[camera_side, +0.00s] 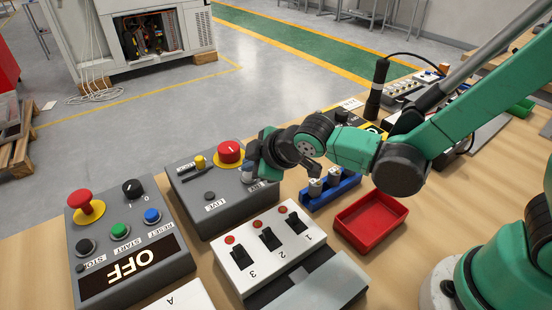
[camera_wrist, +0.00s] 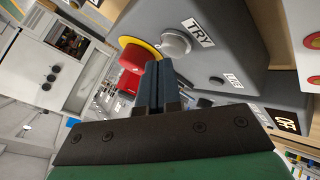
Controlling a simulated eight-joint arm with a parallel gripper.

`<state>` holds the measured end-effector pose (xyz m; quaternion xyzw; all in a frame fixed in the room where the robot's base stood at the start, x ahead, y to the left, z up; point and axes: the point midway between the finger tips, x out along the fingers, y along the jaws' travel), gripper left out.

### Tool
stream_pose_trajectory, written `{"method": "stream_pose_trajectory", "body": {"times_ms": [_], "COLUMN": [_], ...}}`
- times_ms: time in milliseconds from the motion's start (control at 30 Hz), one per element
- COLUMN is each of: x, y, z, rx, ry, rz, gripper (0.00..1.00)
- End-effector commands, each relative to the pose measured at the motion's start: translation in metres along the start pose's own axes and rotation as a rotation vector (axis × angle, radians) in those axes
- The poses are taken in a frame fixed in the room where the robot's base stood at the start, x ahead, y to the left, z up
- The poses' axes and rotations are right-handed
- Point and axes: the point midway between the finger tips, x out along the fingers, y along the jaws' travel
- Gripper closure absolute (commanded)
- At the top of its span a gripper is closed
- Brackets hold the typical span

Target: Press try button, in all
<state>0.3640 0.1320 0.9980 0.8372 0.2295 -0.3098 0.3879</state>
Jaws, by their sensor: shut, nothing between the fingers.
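The grey control box (camera_side: 232,207) stands on the table and carries a red mushroom button (camera_side: 229,152) on a yellow ring. In the wrist view the TRY label (camera_wrist: 198,31) sits beside a round light-grey button (camera_wrist: 174,43), close to the red mushroom button (camera_wrist: 137,57). My gripper (camera_side: 249,166) is over the right part of this box and hides the TRY button in the side view. In the wrist view my gripper (camera_wrist: 157,68) is shut and empty, its tips just below the grey button in the picture. I cannot tell whether they touch it.
An OFF panel box (camera_side: 125,255) stands left with several buttons. A white switch box (camera_side: 266,245) with three black switches stands in front. A red tray (camera_side: 370,222) and a blue holder (camera_side: 330,190) are to the right. A dark stick-like post (camera_side: 376,88) rises behind.

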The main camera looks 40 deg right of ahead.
Motion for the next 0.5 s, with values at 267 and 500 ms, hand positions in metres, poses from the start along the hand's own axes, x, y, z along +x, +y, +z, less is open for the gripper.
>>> {"method": "stream_pose_trajectory", "body": {"times_ms": [267, 500], "x": [0.0010, 0.0032], "y": [-0.0008, -0.0022], "z": [0.0008, 0.0021], "rx": [0.000, 0.000], "ry": [0.000, 0.000], "rz": [0.000, 0.000], "gripper": [1.00, 1.00]}}
